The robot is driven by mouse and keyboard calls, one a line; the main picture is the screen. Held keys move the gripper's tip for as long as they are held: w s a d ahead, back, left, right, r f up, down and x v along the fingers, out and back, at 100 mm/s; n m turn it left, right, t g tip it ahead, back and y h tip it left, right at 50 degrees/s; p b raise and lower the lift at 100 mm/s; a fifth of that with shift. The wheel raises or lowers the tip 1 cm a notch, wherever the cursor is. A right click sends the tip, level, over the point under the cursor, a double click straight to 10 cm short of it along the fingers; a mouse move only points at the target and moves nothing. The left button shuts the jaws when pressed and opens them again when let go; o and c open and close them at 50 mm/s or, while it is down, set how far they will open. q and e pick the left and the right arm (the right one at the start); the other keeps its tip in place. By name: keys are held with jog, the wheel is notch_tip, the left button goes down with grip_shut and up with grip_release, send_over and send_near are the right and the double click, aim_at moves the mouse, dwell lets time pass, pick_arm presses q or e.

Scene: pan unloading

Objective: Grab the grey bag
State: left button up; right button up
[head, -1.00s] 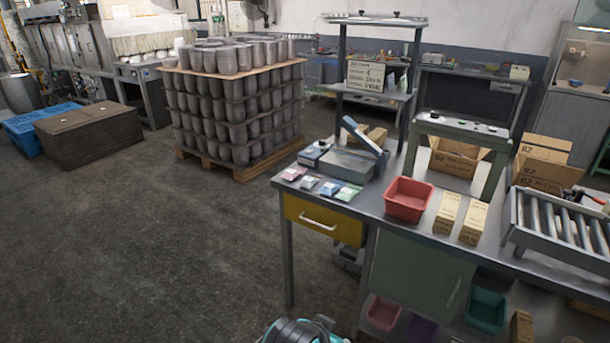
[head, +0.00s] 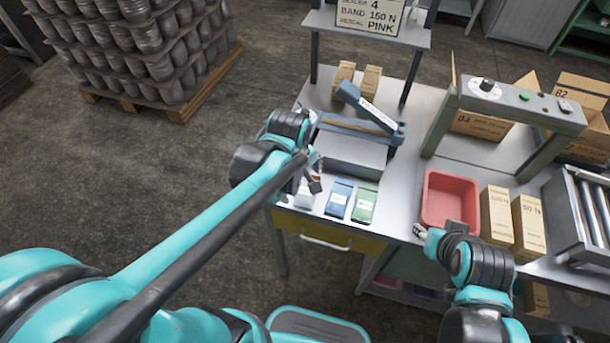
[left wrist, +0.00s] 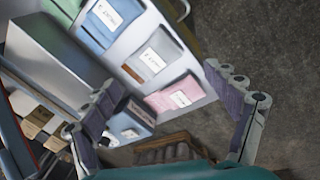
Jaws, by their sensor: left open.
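The grey bag (head: 304,194) lies flat near the table's front left edge, partly hidden by my left gripper (head: 314,176). In the left wrist view the grey bag (left wrist: 157,64) with a white label lies between the pink bag (left wrist: 178,97) and the blue bag (left wrist: 112,20). My left gripper (left wrist: 166,80) is open and empty, its fingers spread either side above the bags, apart from the grey one. The green bag (head: 364,204) is right of the blue bag (head: 339,199). My right gripper (head: 428,238) is by the table's front edge; its jaws are unclear.
A sealer with a raised blue arm (head: 368,108) stands behind the bags. A red bin (head: 450,199) and tan boxes (head: 512,220) are to the right. A grey arch stand (head: 508,101) rises behind them.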

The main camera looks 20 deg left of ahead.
aim_at(306, 191)
pick_arm(q)
jog(key=w+n+p, duration=0.1)
jog(key=w+d+n+g+p, duration=0.1)
jog(key=n, duration=0.1)
jog(key=w+r+n+g+p, duration=0.1)
jog(key=n, duration=0.1)
jog(key=shift+w+d+p, duration=0.3)
jog(key=shift+d+f+n, duration=0.15)
jog(key=shift+d+n, duration=0.05)
jog(key=shift+n, duration=0.2)
jog(key=shift+f, duration=0.35)
jog(key=f, duration=0.2)
jog(key=a+f+b, duration=0.1)
jog(key=f, duration=0.1)
jog(key=f+b, duration=0.1)
jog(key=f, duration=0.1)
jog(key=shift+s+a+f, duration=0.25)
jog(key=shift+f, duration=0.5)
pick_arm(e)
jog(key=r, duration=0.3)
jog(key=shift+w+a, duration=0.15)
jog(key=shift+w, duration=0.05)
pick_arm(q)
jog(key=c, duration=1.3)
